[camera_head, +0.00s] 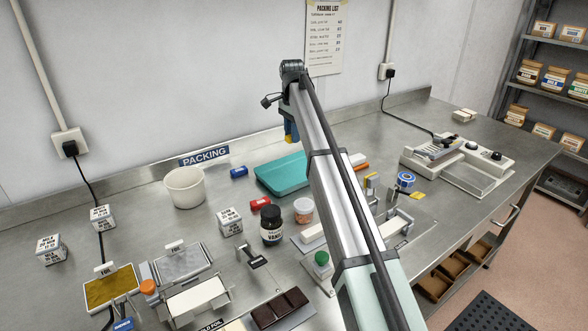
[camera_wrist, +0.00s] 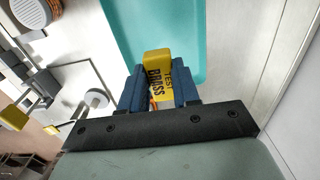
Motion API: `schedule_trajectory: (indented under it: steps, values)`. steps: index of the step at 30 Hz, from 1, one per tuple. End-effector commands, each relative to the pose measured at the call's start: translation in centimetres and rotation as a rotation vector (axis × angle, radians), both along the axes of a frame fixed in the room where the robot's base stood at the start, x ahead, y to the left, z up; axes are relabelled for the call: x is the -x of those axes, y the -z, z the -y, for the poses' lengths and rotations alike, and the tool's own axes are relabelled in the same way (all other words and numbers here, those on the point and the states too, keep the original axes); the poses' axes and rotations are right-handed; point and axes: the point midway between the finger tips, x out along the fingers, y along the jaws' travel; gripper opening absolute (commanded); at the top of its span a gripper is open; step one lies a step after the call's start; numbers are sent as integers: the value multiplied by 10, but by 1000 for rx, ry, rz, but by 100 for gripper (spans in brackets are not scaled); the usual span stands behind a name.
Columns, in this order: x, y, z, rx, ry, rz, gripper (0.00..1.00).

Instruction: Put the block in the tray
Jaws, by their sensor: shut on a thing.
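My gripper (camera_wrist: 158,92) is shut on a yellow block (camera_wrist: 157,57) marked "TEST BRASS", one dark blue finger on each side of it. In the head view my gripper (camera_head: 291,131) shows only partly, near the wall and above the bench; my own arm hides much of it. The tray is a teal shallow tray (camera_head: 272,179) on the bench, partly hidden by my arm. In the wrist view the tray (camera_wrist: 160,22) lies beyond the block, which overlaps it in the picture. The block appears held above, apart from the tray.
A blue roll (camera_head: 239,171) and a red roll (camera_head: 260,203) lie left of the tray. A white tub (camera_head: 185,187), a dark jar (camera_head: 271,225) and a small cup (camera_head: 303,210) stand nearby. A white machine (camera_head: 462,165) is at right. The wall is close behind the tray.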

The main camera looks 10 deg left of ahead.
Motion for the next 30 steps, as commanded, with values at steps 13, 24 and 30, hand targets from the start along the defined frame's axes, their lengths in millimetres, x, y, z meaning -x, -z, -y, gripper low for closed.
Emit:
schedule_trajectory:
  steps: [13,24,30]
  values:
    - [2,48,-1,0,0,0,2]
    - [2,99,-1,0,0,0,2]
    - [2,115,-1,0,0,0,2]
